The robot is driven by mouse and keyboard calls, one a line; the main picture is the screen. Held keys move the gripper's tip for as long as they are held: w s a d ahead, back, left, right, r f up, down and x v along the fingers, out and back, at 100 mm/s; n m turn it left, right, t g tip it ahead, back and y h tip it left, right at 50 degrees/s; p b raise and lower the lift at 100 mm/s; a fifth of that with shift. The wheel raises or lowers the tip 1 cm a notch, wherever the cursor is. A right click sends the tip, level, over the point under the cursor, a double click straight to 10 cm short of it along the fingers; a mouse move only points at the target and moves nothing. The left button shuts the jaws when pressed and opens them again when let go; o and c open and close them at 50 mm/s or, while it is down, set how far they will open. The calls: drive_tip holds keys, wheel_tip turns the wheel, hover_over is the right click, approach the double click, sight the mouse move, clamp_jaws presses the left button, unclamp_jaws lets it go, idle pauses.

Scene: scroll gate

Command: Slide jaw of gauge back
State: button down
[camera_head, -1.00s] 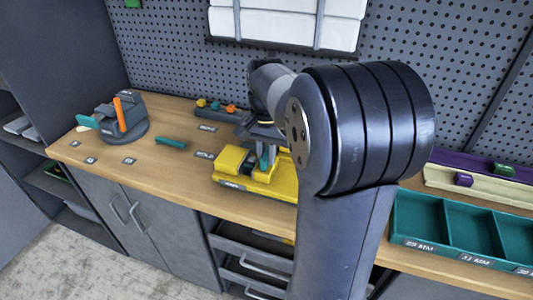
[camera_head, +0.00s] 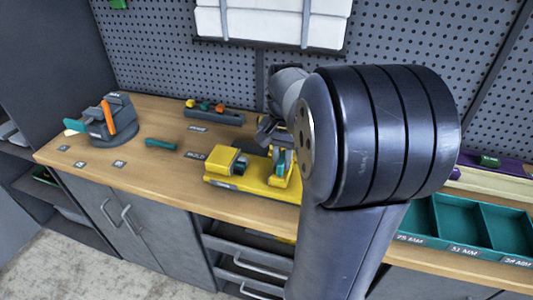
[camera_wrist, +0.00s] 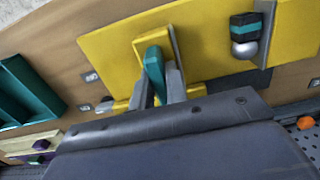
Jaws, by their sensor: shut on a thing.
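The gauge (camera_head: 252,184) is a yellow block on the wooden bench, with a dark grey and teal piece at its left end. In the wrist view its yellow base (camera_wrist: 105,60) fills the middle. The sliding jaw is a yellow upright with a teal grip (camera_wrist: 154,74); the teal also shows in the head view (camera_head: 281,163). My gripper (camera_wrist: 159,85) is shut on the teal grip, one grey finger on each side. A black and teal part with a silver ball (camera_wrist: 245,50) stands apart from the jaw. My arm hides the gauge's right end in the head view.
A grey fixture with an orange handle (camera_head: 110,117) stands at the left. A teal bar (camera_head: 160,143) and small labels lie on the bench. A grey rack with coloured knobs (camera_head: 213,115) is behind. Teal bins (camera_head: 470,225) sit at the right. The pegboard wall closes the back.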

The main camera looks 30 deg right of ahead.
drive_tip(key=shift+s+d, duration=0.1)
drive_tip(key=c, duration=1.4)
unclamp_jaws()
drive_tip(key=shift+d, duration=0.1)
wheel_tip(320, 180, up, 11)
drive_tip(key=shift+p, duration=0.45)
drive_tip(key=shift+f, duration=0.2)
